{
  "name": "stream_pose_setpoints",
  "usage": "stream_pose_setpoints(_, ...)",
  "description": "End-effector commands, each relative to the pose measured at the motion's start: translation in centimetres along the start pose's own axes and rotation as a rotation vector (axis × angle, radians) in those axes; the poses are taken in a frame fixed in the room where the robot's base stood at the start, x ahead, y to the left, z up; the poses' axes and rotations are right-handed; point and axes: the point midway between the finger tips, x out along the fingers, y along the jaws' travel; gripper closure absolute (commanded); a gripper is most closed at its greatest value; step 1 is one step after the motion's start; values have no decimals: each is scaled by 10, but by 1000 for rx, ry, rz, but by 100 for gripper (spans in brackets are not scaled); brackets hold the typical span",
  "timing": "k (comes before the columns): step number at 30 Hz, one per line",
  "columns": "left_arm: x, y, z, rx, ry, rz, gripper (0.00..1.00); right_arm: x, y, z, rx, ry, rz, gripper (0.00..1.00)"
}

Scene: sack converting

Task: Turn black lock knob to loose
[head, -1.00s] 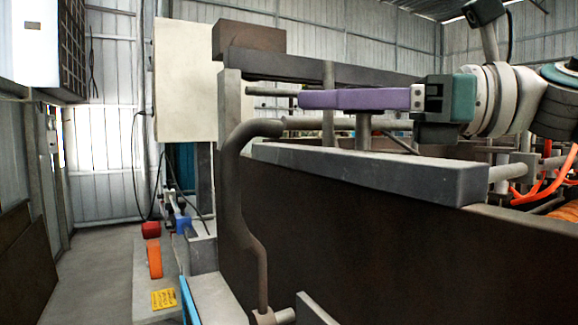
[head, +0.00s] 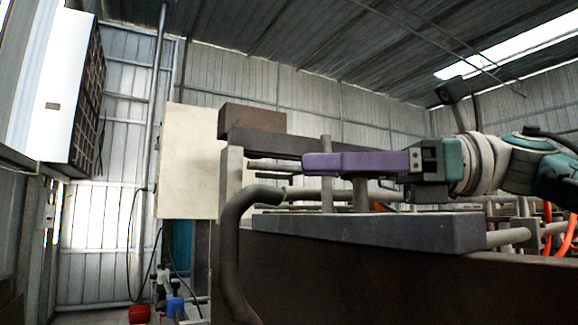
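My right gripper (head: 307,163) is in the head view, its long purple fingers pointing left, above a dark grey machine beam (head: 375,230). The fingers show edge-on, so the gap between them is hidden. The fingertips appear close to a grey upright post (head: 326,195) and thin grey rods (head: 272,167); I cannot tell whether they touch. I cannot make out a black lock knob; it may be hidden or outside the view. My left gripper is not in view.
A thick curved grey pipe (head: 238,225) stands left of the beam. A cream panel (head: 190,160) and a brown block (head: 251,119) are behind it. A white cabinet (head: 60,85) hangs at the far left. Orange hoses (head: 565,236) run at the right.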

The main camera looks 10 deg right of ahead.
Motion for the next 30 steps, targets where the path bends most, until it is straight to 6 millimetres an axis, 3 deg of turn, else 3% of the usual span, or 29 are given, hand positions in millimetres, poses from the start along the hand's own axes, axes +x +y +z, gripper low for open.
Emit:
stream_pose_setpoints(6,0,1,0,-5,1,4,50,0,0,0,0,0,0,16)
stream_pose_setpoints(16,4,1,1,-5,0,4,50,-7,0,-2,0,0,-2,16)
stream_pose_setpoints(30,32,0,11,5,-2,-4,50,-90,-1,-2,0,0,-4,16)
